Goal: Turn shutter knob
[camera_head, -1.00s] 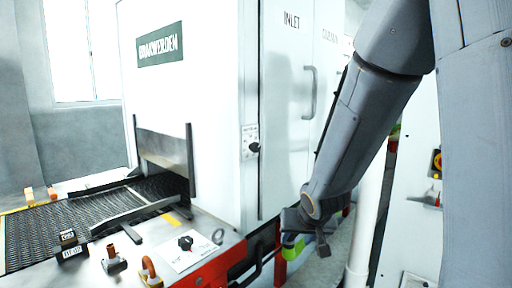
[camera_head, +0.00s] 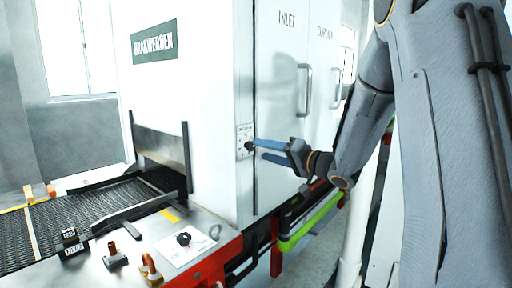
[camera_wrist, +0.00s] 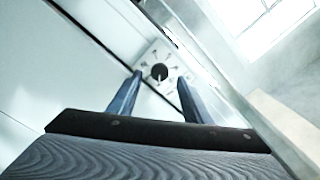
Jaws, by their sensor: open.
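The shutter knob (camera_wrist: 159,71) is a small black knob on a white marked plate (camera_wrist: 166,58) on the corner post of the white cabinet. In the head view the knob (camera_head: 249,146) sits at the gripper's tips, and the plate (camera_head: 243,134) shows just left of them. My gripper (camera_head: 257,150) comes in from the right with its two blue fingers spread. In the wrist view the fingers (camera_wrist: 157,92) are open, one on each side of the knob's line, with the knob seen beyond and between the tips. I cannot tell whether they touch it.
Another black knob (camera_head: 183,239) is on a white plate on the front table. A black mesh belt (camera_head: 70,215) runs into the cabinet at left. Cabinet doors with handles (camera_head: 304,90) stand to the right. A green bar (camera_head: 315,220) runs below my gripper.

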